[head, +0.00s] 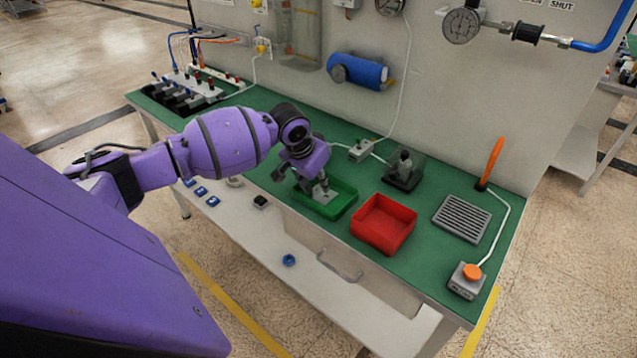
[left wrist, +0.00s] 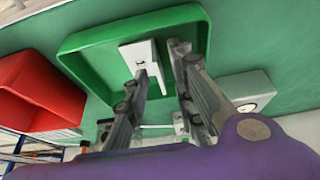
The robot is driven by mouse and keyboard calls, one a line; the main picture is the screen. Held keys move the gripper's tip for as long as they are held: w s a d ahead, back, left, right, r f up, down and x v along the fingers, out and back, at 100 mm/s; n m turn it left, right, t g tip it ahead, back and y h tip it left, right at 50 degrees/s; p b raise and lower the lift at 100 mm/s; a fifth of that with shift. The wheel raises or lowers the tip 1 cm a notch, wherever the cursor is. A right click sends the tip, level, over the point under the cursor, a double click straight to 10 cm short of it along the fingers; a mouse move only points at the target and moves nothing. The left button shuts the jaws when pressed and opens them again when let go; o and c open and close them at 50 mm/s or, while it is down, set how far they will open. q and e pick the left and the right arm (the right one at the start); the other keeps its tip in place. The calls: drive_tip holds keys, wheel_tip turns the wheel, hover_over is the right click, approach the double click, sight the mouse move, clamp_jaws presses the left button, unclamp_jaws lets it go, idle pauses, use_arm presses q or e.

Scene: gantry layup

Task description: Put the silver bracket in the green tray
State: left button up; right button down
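The green tray (head: 345,205) lies on the green bench top, and its wall shows in the left wrist view (left wrist: 95,38). The silver bracket (left wrist: 135,52), a pale slotted plate, is inside the tray outline in the left wrist view. My left gripper (head: 322,190) points down into the tray. Its fingers (left wrist: 163,68) are apart in the left wrist view, with the bracket beside and partly behind the left-hand finger. I see no clear grip on it. Whether the bracket rests fully on the tray floor is hard to tell. My right gripper is not in view.
A red tray (head: 383,224) stands right of the green tray. A dark fixture (head: 404,170) and a small grey box (head: 361,150) are behind. A ribbed grey plate (head: 461,218) and an orange-button box (head: 467,281) are to the right. The panel wall rises behind the bench.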

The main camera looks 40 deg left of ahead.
use_arm(q)
drive_tip(key=p+v, duration=0.1)
drive_tip(key=v, duration=1)
drive_tip(key=shift+s+r, duration=0.15)
drive_tip(key=shift+r, duration=0.2)
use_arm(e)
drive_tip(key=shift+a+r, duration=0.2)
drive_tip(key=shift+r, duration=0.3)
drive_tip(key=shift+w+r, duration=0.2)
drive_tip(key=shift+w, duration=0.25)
